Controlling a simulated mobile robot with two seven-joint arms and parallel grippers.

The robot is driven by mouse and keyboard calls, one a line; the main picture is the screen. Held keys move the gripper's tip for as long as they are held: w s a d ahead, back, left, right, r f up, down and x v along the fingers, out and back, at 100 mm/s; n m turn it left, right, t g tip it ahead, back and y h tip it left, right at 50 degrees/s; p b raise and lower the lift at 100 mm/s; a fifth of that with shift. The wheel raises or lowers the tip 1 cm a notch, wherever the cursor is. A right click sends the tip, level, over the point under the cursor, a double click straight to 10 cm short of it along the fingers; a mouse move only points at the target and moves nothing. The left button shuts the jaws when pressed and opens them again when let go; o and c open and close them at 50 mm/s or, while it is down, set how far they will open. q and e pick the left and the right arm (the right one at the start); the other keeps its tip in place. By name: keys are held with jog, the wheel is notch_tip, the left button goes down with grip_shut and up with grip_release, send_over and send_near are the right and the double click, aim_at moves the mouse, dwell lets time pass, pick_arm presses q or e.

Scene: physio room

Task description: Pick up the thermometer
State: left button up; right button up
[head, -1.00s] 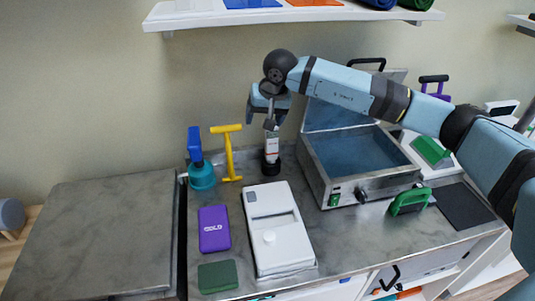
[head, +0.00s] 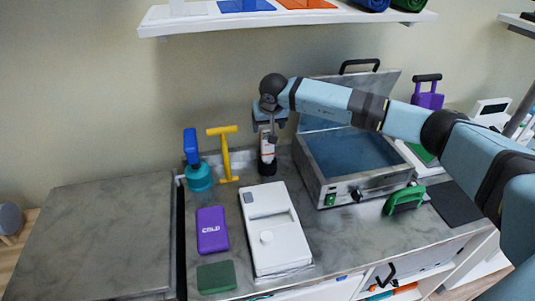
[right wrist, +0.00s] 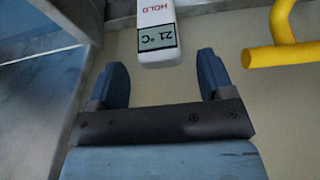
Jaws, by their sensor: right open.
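The thermometer (head: 267,150) is a white and orange handheld piece standing upright in a dark base at the back of the counter. In the right wrist view the thermometer (right wrist: 157,30) shows its white body, the word HOLD and a display reading 21 °C. My right gripper (head: 269,128) is at its upper part in the head view, partly covering it. In the right wrist view my right gripper (right wrist: 158,75) is open, with its two blue fingers apart and the thermometer's display end just beyond and between the fingertips. My left gripper is not in view.
An open metal case (head: 315,172) stands to the right. A white device (head: 270,225) and a purple COLD pack (head: 211,230) lie in front.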

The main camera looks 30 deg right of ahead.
jog(key=shift+x, duration=1.35)
jog(key=c, duration=1.3)
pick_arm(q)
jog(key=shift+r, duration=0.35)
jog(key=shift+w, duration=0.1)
pick_arm(e)
jog(key=shift+r, duration=0.15)
